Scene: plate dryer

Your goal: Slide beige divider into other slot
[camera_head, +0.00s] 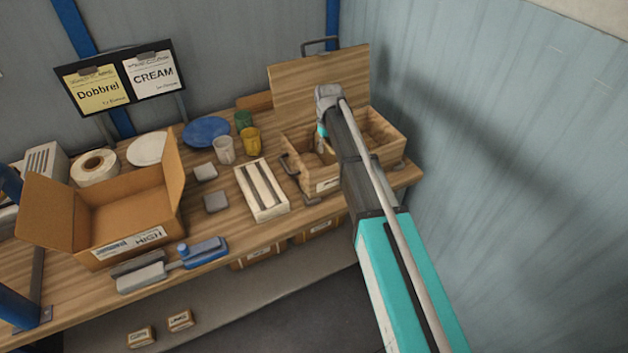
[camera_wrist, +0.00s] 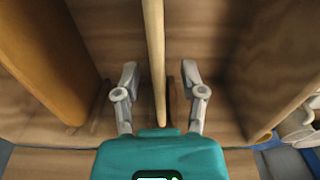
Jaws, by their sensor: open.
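The beige divider (camera_wrist: 154,45) stands on edge in the wooden box (camera_head: 326,186), seen from above as a thin upright board in the wrist view. My gripper (camera_wrist: 160,75) is open, with one finger on each side of the divider and visible gaps to it. In the head view my gripper (camera_head: 320,143) is down at the box, and my arm hides the divider and much of the inside. A dark narrow groove (camera_wrist: 173,101) shows just right of the divider. Another groove (camera_wrist: 101,100) shows farther left, beside an orange-brown board (camera_wrist: 40,55).
The box's raised lid (camera_head: 315,82) stands behind it. A white-slatted wooden box (camera_head: 262,190), a yellow mug (camera_head: 251,140), a white mug (camera_head: 224,150) and a green cup (camera_head: 242,119) stand to the left. An open cardboard box (camera_head: 105,215) is farther left. A wall rises at right.

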